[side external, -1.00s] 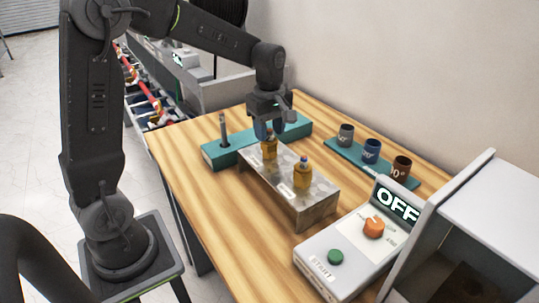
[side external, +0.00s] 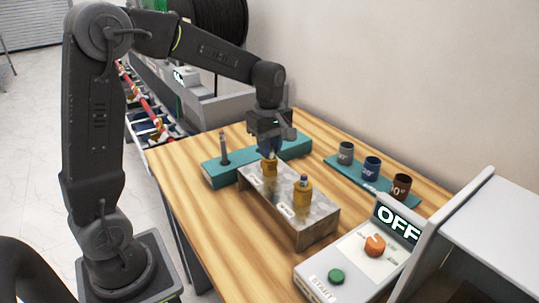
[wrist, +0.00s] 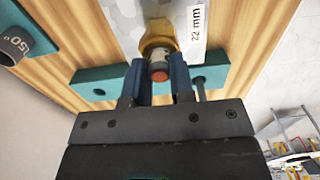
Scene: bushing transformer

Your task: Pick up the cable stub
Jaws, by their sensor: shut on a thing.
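The cable stub (wrist: 159,72) shows in the wrist view as a short dark cylinder with an orange-red end. It lines up with a brass bushing (wrist: 157,42) with a pale collar. My gripper (wrist: 159,80) has its two blue fingers closed on the sides of the stub. In the side external view my gripper (side external: 268,149) points down, right over the rear brass bushing (side external: 270,168) on the grey metal stand (side external: 312,224). The fingers hide most of the stub there. I cannot tell whether it is still seated in the bushing.
A second brass bushing (side external: 303,194) stands close by on the same stand. A teal block (side external: 213,178) with an upright grey pin (side external: 224,148) lies behind. A teal rack with labelled cups (side external: 371,168) is at right. The OFF control box (side external: 325,266) stands in front.

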